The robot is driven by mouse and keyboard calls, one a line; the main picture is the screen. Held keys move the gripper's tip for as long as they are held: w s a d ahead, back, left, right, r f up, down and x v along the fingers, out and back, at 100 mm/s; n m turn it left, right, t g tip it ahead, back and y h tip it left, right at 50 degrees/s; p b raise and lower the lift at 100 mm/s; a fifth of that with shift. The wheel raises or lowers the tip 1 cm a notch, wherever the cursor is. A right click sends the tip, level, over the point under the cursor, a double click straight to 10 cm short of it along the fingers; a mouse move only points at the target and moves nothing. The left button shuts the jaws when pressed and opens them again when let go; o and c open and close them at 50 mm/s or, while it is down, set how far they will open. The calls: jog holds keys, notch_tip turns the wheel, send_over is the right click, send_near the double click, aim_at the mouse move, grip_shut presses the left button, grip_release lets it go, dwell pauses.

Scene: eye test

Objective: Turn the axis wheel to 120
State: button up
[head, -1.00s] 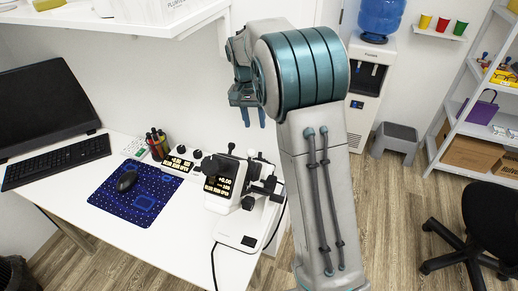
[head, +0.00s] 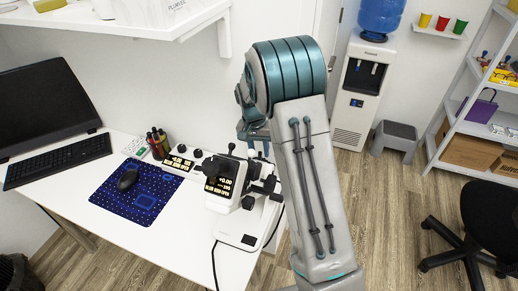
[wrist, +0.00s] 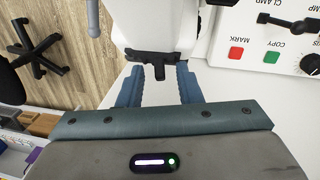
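A white lens-testing instrument (head: 236,205) stands on the desk with a lit display (head: 220,187) reading about +0.00; its smaller lines are too small to read. Black knobs (head: 267,184) sit on its right side. I cannot tell which part is the axis wheel. My gripper (head: 258,152) is above and behind the instrument, partly hidden by my arm. In the wrist view my gripper (wrist: 160,76) has its two blue fingers apart. A black T-shaped part (wrist: 154,62) of the white housing lies between and just beyond the fingertips; contact is unclear.
A white control box (head: 196,158) with a second display and knobs adjoins the instrument; MARK and COPY buttons (wrist: 254,55) show in the wrist view. A pen holder (head: 158,142), mouse (head: 128,180), keyboard (head: 58,161) and monitor (head: 45,108) are on the desk. A shelf (head: 125,22) overhangs it.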

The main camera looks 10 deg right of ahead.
grip_shut()
jog(key=shift+w+a+f+n+g+h, duration=0.15)
jog(key=shift+w+a+n+g+h, duration=0.15)
jog(key=shift+a+n+h, duration=0.45)
grip_release()
jog(key=shift+d, duration=0.15)
jog(key=shift+s, duration=0.1)
